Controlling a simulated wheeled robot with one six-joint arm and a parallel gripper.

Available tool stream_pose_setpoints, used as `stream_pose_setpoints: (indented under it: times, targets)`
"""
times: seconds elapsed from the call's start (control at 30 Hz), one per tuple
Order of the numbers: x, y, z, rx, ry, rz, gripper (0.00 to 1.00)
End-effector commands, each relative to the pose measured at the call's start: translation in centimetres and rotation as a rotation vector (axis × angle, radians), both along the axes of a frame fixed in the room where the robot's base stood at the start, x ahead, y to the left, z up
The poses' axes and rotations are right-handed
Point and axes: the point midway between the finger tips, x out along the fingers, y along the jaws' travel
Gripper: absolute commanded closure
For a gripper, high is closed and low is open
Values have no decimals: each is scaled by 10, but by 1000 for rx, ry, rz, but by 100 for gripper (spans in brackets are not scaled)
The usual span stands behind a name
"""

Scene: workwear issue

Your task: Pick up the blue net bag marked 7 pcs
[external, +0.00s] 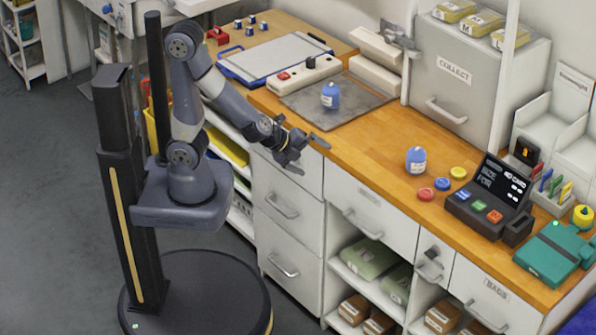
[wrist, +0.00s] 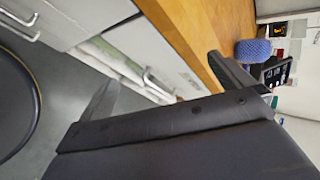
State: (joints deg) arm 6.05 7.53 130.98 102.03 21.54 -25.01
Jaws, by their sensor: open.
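Two blue net bags with pale labels stand on the wooden counter side in the external view. One blue bag (external: 330,95) is on the grey mat at the back. The other blue bag (external: 416,160) stands on bare wood near the coloured discs. I cannot read which is marked 7 pcs. A blue netted bag (wrist: 253,50) also shows in the wrist view, beyond one finger and near the dark terminal. My gripper (external: 309,156) is open and empty, by the counter's front edge, apart from both bags. Its two fingers also show in the wrist view (wrist: 163,70).
Red, yellow and blue discs (external: 441,184) lie beside the nearer bag. A black terminal (external: 488,205) and green device (external: 553,253) stand to the right. A grey COLLECT cabinet (external: 470,90) is behind. The wooden counter (external: 370,140) is clear between the bags.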

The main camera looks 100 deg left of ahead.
Motion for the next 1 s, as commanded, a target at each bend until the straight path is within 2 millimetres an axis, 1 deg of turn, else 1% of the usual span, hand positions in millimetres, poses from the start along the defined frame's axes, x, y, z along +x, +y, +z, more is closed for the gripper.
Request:
stream_pose_setpoints:
  times: [0.37, 0.6, 0.87, 1.0]
  targets:
    - [0, 0, 0, -1, -1, 1, 0]
    - [0, 0, 0, -2, -1, 1, 20]
    - [0, 0, 2, -2, -2, 2, 20]
    - [1, 1, 12, -1, -6, 6, 20]
